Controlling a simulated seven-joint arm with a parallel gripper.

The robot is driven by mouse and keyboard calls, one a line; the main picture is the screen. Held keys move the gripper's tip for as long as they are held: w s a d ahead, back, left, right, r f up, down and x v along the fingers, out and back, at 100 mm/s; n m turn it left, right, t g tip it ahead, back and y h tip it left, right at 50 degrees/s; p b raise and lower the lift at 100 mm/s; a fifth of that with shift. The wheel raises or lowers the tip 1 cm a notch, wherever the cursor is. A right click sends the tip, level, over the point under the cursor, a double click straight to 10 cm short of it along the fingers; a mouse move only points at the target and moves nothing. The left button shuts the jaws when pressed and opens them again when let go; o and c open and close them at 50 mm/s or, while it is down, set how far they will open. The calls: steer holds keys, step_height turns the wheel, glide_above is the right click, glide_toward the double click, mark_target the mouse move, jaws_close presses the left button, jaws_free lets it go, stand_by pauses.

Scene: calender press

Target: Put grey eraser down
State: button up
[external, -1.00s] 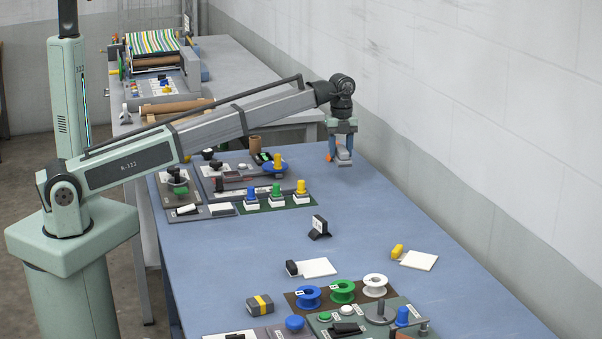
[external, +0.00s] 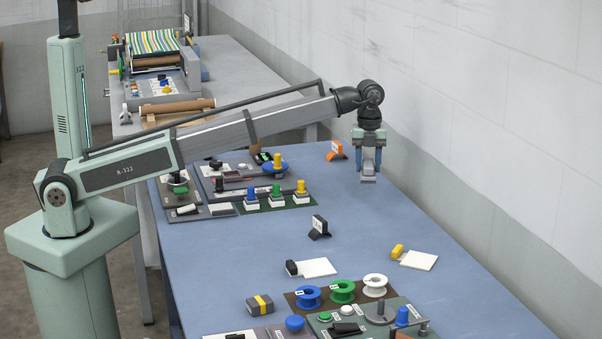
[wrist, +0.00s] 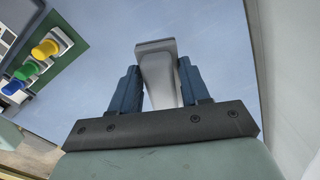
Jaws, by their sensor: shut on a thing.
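My gripper (external: 368,163) is at the right rear of the blue table (external: 300,240), its fingers pointing down. It is shut on the grey eraser (external: 368,179), whose lower end sticks out below the fingertips. In the wrist view the eraser (wrist: 157,75) is a pale grey block with a wider end, between the two blue fingers (wrist: 157,88). The eraser is close above the table; I cannot tell whether it touches.
An orange stand with a card (external: 335,151) is left of the gripper. Blue, green and yellow knobs (external: 276,194) sit farther left. A black card stand (external: 319,227) and a white pad with a yellow block (external: 418,260) are nearer the camera. The table around the eraser is clear.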

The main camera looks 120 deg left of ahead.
mark_target(373, 166)
steer(key=w+d, duration=0.1)
steer(key=d, duration=0.1)
steer(key=w+d, duration=0.2)
steer(key=shift+w, duration=0.1)
steer(key=shift+n, duration=0.6)
steer(key=n, duration=0.2)
steer(key=shift+n, duration=0.4)
steer(key=shift+f, duration=4.95)
steer(key=shift+f, duration=0.1)
steer(key=o, duration=1.1)
steer(key=shift+c, duration=0.2)
step_height(373, 166, up, 12)
steer(key=shift+r, duration=0.1)
